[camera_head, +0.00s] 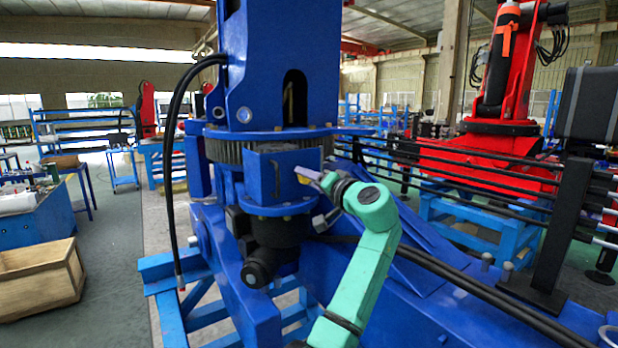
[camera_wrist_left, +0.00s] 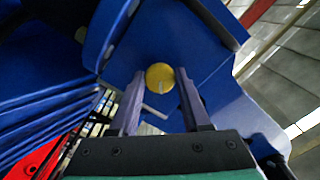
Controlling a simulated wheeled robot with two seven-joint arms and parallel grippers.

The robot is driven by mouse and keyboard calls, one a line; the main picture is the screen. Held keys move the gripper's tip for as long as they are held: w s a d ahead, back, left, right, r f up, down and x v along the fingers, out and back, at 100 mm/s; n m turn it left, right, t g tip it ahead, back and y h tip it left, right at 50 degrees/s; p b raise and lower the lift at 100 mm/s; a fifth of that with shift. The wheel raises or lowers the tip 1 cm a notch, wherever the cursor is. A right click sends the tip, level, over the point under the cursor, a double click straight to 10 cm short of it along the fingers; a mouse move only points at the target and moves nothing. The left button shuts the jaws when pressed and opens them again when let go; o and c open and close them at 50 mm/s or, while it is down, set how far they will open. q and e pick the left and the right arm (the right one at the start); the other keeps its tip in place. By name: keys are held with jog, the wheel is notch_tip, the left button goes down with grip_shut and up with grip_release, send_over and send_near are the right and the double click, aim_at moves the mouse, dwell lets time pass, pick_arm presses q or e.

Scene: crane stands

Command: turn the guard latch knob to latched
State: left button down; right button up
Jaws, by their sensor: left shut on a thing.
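The guard latch knob (camera_wrist_left: 159,76) is round and yellow and sits on a blue housing face. In the left wrist view it lies between the tips of my left gripper (camera_wrist_left: 160,80), with a short pale mark below its middle. In the head view my left gripper (camera_head: 309,174) reaches the right side of the blue box housing (camera_head: 278,178), and a little yellow of the knob (camera_head: 303,181) shows beside the fingers. The gripper is shut on the knob. I cannot tell which way the knob is turned. My right gripper is out of view.
A blue crane column (camera_head: 285,60) rises above a toothed ring (camera_head: 240,152) right over the housing. Black hoses (camera_head: 172,150) hang at left. A red robot arm (camera_head: 500,60) and black rails stand at right. A wooden crate (camera_head: 40,278) is on the floor at left.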

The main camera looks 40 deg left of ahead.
pick_arm(q)
jog(key=shift+r+m+p, duration=0.1)
jog(key=shift+m+p, duration=1.4)
jog(key=shift+m, duration=2.7)
jog(key=shift+c, duration=1.8)
grip_release()
jog(key=b+v, duration=0.6)
jog(key=v, duration=0.8)
jog(key=shift+d, duration=0.3)
